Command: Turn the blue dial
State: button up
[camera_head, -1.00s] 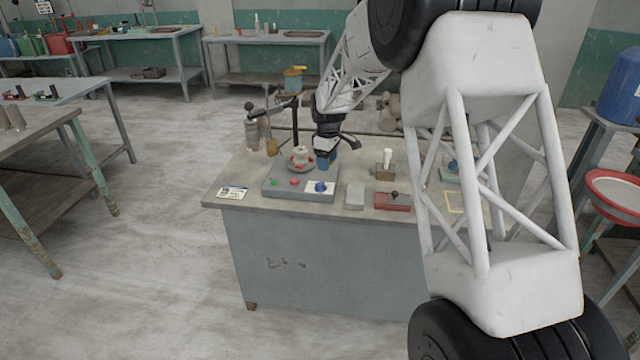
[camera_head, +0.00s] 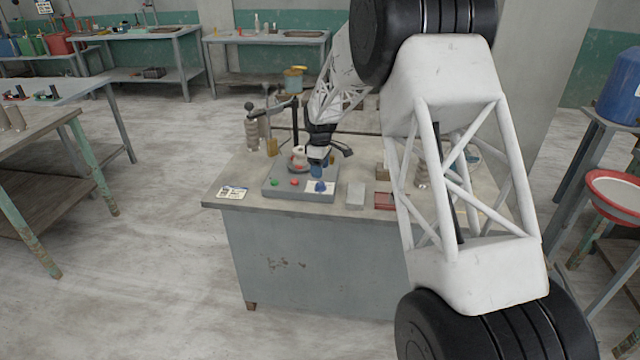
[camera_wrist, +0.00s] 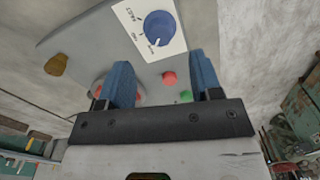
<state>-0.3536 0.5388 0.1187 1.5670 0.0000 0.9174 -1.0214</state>
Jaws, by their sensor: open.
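The blue dial (camera_head: 320,186) sits on a white label at the front right of a grey control box (camera_head: 285,194) on the workbench. In the wrist view the dial (camera_wrist: 159,28) is round with a white pointer mark, on a printed plate. My gripper (camera_head: 317,170) is just above and behind the dial, tilted down. In the wrist view my gripper (camera_wrist: 163,76) shows two blue fingers apart with nothing between them. The dial lies beyond the fingertips, not touched by them.
A red button (camera_head: 295,182) and a green button (camera_head: 274,182) are left of the dial. A turntable with a small pot (camera_head: 299,156) stands behind. A grey block (camera_head: 355,195) and red box (camera_head: 384,201) lie to the right. A card (camera_head: 232,192) lies left.

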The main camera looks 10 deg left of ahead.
aim_at(320, 183)
jog(key=shift+f, duration=3.3)
jog(key=shift+c, duration=0.4)
jog(key=c, duration=0.8)
jog(key=shift+c, duration=0.2)
